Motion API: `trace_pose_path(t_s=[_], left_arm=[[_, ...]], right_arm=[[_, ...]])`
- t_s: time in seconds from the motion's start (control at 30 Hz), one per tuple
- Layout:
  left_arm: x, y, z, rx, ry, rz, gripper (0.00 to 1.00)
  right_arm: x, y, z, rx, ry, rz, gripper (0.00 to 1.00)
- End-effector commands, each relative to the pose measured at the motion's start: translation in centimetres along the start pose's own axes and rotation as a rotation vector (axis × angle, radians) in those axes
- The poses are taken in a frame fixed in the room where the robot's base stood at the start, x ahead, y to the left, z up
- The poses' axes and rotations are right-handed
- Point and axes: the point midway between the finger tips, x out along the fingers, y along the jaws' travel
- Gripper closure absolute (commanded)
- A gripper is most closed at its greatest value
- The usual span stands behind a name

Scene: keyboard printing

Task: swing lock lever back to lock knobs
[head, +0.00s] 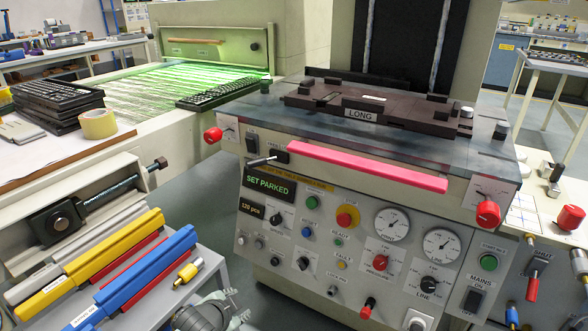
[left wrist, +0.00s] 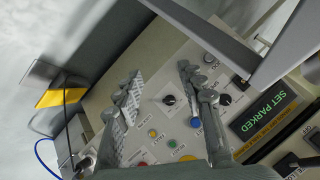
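A thin metal lever with a dark tip (head: 262,161) sticks out to the left from a black slot plate on the machine's front, just under the table edge. I take it as the lock lever; its label is too small to read. A red knob (head: 213,135) sits at the left front corner and another red knob (head: 488,213) at the right. My left gripper (head: 236,306) is low at the bottom edge, well below the lever and apart from it. In the left wrist view its fingers (left wrist: 160,95) are spread and empty before the control panel. My right gripper is not in view.
A pink bar (head: 365,172) runs along the table's front edge. The panel has a SET PARKED display (head: 268,184), gauges, buttons and dials. A grey rack with yellow and blue bars (head: 150,275) stands left of the gripper. Grey beams (left wrist: 225,40) cross the upper wrist view.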

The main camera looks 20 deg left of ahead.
Motion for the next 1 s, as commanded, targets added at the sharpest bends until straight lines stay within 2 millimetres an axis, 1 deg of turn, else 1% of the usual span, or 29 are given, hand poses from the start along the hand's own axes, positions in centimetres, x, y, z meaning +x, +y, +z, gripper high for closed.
trace_pose_path(t_s=[0.03,0.07,0.1,0.13,0.17,0.2,0.3,0.4,0.5,0.57,0.67,0.9,1.0], left_arm=[[0.2,-4.5,-2.6,0.101,0.086,-0.084,0.61],[0.2,-6.5,-4.0,0.158,0.131,-0.126,0.61],[0.0,-8.9,-5.8,0.231,0.187,-0.181,0.61],[-0.2,-10.7,-7.1,0.287,0.228,-0.224,0.61],[-0.6,-12.5,-8.4,0.341,0.266,-0.269,0.61],[-1.2,-14.9,-10.2,0.415,0.315,-0.331,0.61],[-3.3,-19.8,-14.2,0.583,0.417,-0.480,0.61],[-5.2,-22.9,-16.8,0.699,0.480,-0.590,0.61],[-6.1,-24.2,-18.0,0.753,0.508,-0.643,0.61],[-6.0,-24.6,-18.4,0.763,0.512,-0.653,0.61],[-5.3,-25.0,-19.2,0.762,0.513,-0.655,0.61],[-2.6,-26.3,-21.7,0.760,0.513,-0.653,0.61],[-1.7,-26.7,-22.4,0.759,0.513,-0.651,0.61]], right_arm=[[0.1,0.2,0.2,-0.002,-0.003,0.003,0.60],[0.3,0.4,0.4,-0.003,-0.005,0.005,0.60],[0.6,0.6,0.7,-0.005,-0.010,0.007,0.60],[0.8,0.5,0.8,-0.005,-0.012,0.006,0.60],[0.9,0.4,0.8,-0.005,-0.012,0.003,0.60],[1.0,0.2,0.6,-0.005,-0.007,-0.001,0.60],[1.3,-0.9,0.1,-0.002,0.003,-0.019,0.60],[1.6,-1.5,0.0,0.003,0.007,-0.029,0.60],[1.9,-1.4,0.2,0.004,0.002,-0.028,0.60],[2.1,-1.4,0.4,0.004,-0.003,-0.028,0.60],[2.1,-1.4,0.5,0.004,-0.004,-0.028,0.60],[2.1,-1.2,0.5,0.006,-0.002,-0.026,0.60],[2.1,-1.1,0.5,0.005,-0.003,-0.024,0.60]])
